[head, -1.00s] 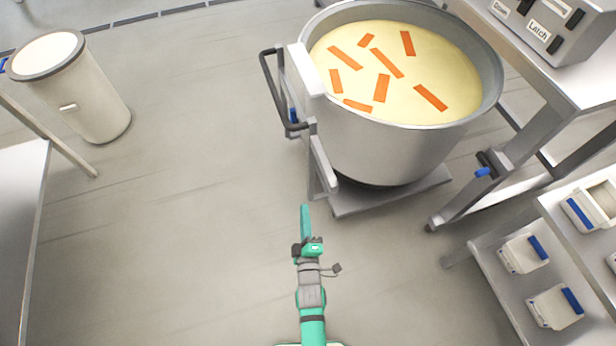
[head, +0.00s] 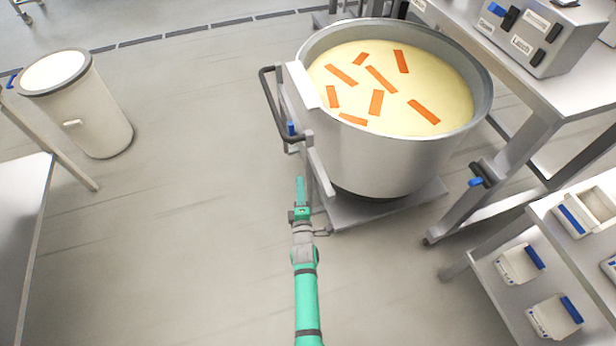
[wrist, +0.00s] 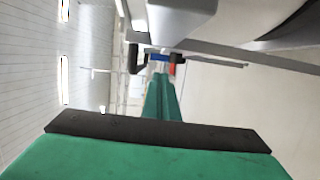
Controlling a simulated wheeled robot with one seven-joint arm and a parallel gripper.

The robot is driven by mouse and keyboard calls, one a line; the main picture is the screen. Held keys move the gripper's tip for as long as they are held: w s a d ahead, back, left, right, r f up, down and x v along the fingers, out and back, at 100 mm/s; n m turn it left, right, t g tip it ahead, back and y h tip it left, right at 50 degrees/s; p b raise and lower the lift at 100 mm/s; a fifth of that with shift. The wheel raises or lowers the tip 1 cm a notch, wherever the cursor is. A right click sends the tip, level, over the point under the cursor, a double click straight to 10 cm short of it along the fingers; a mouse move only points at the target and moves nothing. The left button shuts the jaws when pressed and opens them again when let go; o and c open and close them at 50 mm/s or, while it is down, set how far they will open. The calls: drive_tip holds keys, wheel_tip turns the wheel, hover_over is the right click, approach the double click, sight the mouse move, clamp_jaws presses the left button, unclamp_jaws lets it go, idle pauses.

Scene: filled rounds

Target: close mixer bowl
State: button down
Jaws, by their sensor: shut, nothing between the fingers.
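The large steel mixer bowl (head: 385,163) stands on a low wheeled base (head: 375,211) at the upper middle of the head view. It is filled with pale yellow contents (head: 395,85) bearing several orange strips. A dark U-shaped handle (head: 270,105) juts from its left side, beside a pale upright bracket (head: 302,88) and a small blue part (head: 291,128). My green gripper (head: 300,182) is shut and empty, below the handle in the picture and apart from it. In the wrist view the green fingers (wrist: 162,88) lie together, pointing toward a dark bar with a blue part (wrist: 158,57).
A steel bench (head: 575,85) with a control box (head: 530,35) labelled "Latch" stands right of the bowl. A shelf with white, blue-edged bins (head: 520,263) is at the lower right. A white bin (head: 85,110) and a table (head: 18,235) are left. Floor between is clear.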

drive_tip(key=shift+w+d, duration=1.85)
drive_tip(key=shift+w, duration=0.1)
